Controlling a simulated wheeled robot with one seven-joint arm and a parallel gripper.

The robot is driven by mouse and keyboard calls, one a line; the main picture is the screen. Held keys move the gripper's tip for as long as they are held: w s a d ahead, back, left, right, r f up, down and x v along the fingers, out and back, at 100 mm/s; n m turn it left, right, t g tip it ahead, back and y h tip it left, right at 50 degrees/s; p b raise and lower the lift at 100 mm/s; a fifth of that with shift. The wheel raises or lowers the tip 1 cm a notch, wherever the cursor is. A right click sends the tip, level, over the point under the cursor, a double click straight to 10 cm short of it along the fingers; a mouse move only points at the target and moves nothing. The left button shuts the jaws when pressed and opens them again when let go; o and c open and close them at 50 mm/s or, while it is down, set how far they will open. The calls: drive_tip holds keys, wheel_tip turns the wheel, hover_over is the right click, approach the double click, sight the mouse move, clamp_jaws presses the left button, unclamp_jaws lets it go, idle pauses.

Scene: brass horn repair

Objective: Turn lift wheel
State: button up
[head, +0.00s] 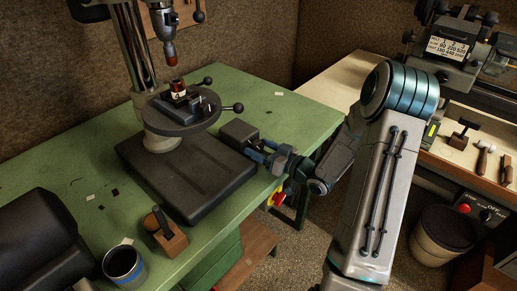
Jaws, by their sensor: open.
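No lift wheel can be made out for certain. The drill press has a round grey table (168,123) on its column, above a dark base (182,180) on the green bench. Black ball-ended levers show beside the table, one ball knob (238,107) at its right and another (208,81) behind it. A small vise (183,104) sits on the table with a brass-and-red piece in it. My gripper (256,153) is open with blue fingers, low at the right edge of the press base, next to a dark box (238,134). Whether it touches anything cannot be told.
The green bench (65,173) carries a blue-banded cup (123,265), a wooden block (165,236) and a large dark object (40,245) at the front left. At right stands a bench with a lathe-like machine (447,53) and hand tools. A bin (440,240) stands below.

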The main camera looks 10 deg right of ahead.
drive_tip(key=c, duration=1)
drive_tip(key=shift+m+p, duration=0.3)
drive_tip(key=shift+m, duration=0.5)
drive_tip(key=o, duration=1)
drive_tip(key=shift+d, duration=0.1)
drive_tip(key=b+v, duration=0.1)
drive_tip(key=v, duration=1.2)
drive_tip(key=shift+s+d+b, duration=0.15)
drive_tip(key=shift+s+b, duration=0.15)
drive_tip(key=shift+b, duration=0.1)
